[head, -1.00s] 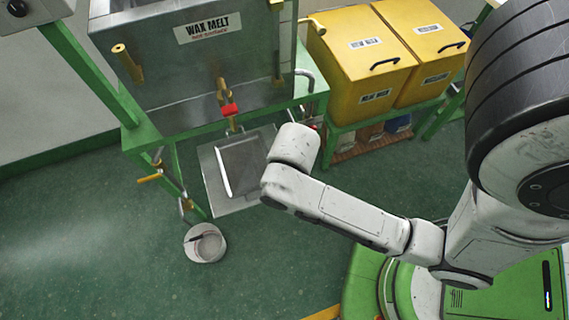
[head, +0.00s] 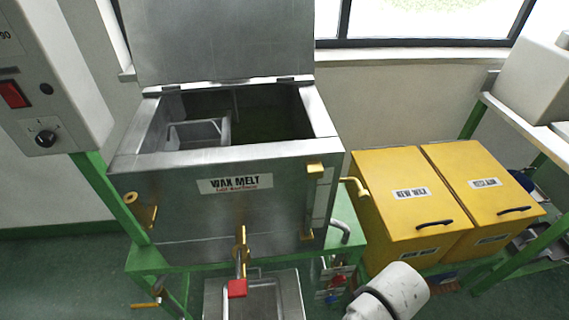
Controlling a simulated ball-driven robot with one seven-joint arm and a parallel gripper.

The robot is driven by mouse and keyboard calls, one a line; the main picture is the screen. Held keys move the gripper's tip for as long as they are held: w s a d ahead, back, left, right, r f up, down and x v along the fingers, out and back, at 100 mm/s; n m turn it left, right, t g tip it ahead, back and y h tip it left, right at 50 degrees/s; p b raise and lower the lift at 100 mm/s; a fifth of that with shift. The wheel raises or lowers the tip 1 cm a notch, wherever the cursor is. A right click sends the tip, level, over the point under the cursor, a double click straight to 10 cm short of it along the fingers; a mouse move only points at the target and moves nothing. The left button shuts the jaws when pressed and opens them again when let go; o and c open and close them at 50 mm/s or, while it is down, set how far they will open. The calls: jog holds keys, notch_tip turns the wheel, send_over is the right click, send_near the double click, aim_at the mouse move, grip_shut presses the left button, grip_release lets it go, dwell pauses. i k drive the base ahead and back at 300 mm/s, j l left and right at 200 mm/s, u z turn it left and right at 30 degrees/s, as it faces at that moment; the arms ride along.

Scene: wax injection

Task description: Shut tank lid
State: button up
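The wax melt tank (head: 205,205) is a steel box on a green frame in the head view, with a "WAX MELT" label on its front. Its lid (head: 215,45) stands upright at the back edge, held by two hinges, so the tank is open. A metal basket or tray (head: 200,130) shows inside at the left, with a dark interior beside it. A white part of my arm shows at the bottom, right of the tank. My gripper is not in view.
Two yellow bins (head: 408,210), labelled "NEW WAX" and "RECLAIM", stand right of the tank. A grey control box (head: 45,90) with a red switch is at the left. A brass tap with a red handle (head: 237,288) juts from the tank's front above a metal tray (head: 275,295).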

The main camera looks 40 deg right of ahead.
aim_at(172, 44)
jog(key=z, duration=0.1)
jog(key=i+l+u, duration=0.15)
jog(key=l+u, duration=0.15)
jog(key=l, duration=0.55)
jog(key=l+u, duration=0.3)
jog(key=l, duration=0.6)
jog(key=i+l+z, duration=0.2)
jog(key=z, duration=0.2)
jog(key=i+l+z, duration=0.2)
jog(key=z, duration=0.2)
